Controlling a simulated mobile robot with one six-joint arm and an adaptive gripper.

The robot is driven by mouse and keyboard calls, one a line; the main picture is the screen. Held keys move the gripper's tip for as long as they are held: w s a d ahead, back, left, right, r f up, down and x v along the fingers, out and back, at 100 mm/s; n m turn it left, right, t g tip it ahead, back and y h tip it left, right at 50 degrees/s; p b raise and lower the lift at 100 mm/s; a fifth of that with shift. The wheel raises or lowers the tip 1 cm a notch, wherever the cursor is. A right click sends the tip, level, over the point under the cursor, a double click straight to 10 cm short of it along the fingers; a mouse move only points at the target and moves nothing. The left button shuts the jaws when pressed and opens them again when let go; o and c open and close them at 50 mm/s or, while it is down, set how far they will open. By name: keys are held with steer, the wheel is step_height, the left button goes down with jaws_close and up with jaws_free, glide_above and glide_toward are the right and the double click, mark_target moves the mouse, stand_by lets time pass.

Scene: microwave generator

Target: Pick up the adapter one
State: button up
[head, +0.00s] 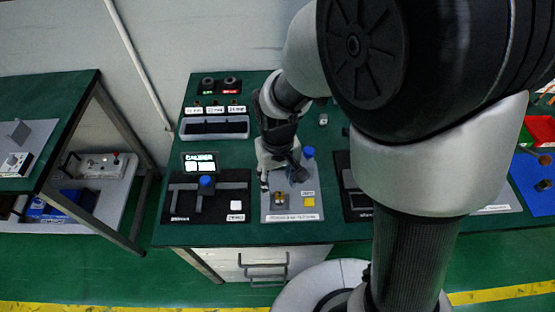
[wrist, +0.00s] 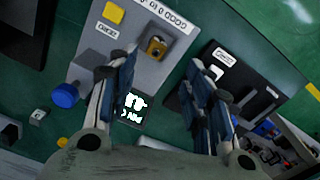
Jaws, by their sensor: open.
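A small brass-coloured piece (head: 279,200) sits in a square holder on the light grey panel (head: 312,187); it looks like the adapter, though no readable label confirms this. In the wrist view the brass piece (wrist: 156,47) lies ahead of the fingertips, roughly between their lines. My gripper (head: 281,178) is over the grey panel, behind the brass piece in the head view. In the wrist view my gripper (wrist: 163,64) has its two fingers spread apart with nothing between them. I cannot tell its exact height above the panel.
A blue knob (head: 308,152) and yellow button (head: 309,201) are on the grey panel. A caliper station (head: 242,178) stands left, a dark station (head: 352,201) right. Small brass pieces (head: 214,103) with labels stand at the back. My arm hides the table's right part.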

mark_target(279, 193)
steer(key=f+b, duration=0.1)
steer(key=f, duration=0.2)
steer(key=f+b, duration=0.1)
steer(key=f, duration=0.2)
steer(key=f+b, duration=0.1)
steer(key=f, duration=0.1)
steer(key=shift+w+d+f, duration=0.15)
steer(key=shift+d+f, duration=0.1)
steer(key=shift+f, duration=0.15)
steer(key=shift+r, duration=0.1)
jaws_close()
